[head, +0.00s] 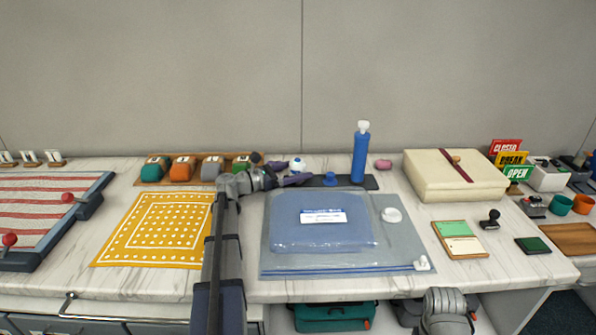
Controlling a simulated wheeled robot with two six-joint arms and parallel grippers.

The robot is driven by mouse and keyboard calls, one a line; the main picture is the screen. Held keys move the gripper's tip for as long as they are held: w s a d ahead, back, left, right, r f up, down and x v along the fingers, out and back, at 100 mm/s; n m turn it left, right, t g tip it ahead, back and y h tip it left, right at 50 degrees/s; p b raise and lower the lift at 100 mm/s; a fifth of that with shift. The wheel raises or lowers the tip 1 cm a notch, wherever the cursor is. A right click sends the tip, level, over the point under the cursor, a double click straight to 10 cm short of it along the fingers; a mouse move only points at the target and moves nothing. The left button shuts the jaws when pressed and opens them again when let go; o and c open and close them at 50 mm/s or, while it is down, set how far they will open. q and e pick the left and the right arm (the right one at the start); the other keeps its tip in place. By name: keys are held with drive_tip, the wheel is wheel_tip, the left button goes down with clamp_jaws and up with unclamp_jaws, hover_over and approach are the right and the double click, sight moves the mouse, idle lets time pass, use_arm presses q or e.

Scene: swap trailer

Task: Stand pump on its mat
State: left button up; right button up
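The pump (360,157), a blue cylinder with a white top, stands upright at the back of the counter. Its base is on a dark strip-like mat (371,183), toward the mat's right end. A small blue piece (330,178) sits on the same mat, left of the pump. My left gripper (288,174) is left of the pump, apart from it, near the mat's left end. Its two dark fingers look spread with nothing between them.
A clear bag with blue contents (325,235) lies in front of the mat, with a white cap (391,214) on it. A cream box (454,177) stands to the right. A pink item (383,164) lies beside the pump. A yellow dotted cloth (150,230) lies left of my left arm.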

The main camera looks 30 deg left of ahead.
use_arm(q)
drive_tip(key=shift+o, duration=0.5)
drive_tip(key=shift+r, duration=0.15)
drive_tip(key=shift+s+a, duration=0.15)
drive_tip(key=shift+s, duration=0.05)
drive_tip(key=v, duration=1.1)
drive_tip(key=shift+s+a, duration=0.15)
drive_tip(key=shift+s, duration=0.1)
idle(1.0)
